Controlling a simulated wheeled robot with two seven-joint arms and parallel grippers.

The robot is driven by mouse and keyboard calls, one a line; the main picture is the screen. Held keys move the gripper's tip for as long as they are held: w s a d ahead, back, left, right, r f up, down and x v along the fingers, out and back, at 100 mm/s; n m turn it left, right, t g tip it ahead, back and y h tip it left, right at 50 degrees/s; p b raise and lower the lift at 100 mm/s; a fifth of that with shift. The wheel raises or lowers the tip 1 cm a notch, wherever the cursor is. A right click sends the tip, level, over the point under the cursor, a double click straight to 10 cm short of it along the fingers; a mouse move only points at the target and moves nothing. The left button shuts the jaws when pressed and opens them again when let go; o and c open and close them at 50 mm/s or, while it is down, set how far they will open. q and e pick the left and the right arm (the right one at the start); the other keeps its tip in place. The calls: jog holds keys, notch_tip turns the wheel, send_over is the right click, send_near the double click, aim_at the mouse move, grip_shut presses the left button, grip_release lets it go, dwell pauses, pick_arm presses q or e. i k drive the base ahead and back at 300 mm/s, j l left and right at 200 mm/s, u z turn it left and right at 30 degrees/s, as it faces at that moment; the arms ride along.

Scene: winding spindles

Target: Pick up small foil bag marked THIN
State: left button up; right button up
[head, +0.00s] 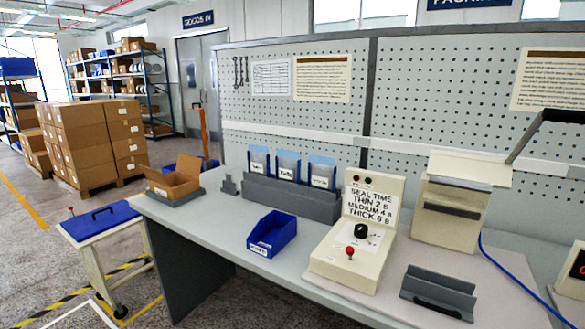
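Three small foil bags stand upright side by side in a grey slotted rack (290,198) on the bench: a left bag (258,153), a middle bag (288,158) and a right bag (322,164). The label lettering is too small to read surely, so I cannot tell which is marked THIN. The rack hides their lower parts. Neither of my grippers shows in the head view.
A blue bin (272,234) stands in front of the rack. A cream control box (345,255) with a seal-time sign and a sealing machine (452,205) stand to the right. A grey holder (438,292) is in front. An open carton (173,180) sits at the left end.

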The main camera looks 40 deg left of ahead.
aim_at(288, 162)
jog(key=i+j+z, duration=0.2)
jog(key=j+z, duration=0.25)
jog(key=j, duration=1.35)
jog(key=k+j+z, duration=0.1)
jog(key=j+z, duration=0.3)
jog(key=j, duration=1.4)
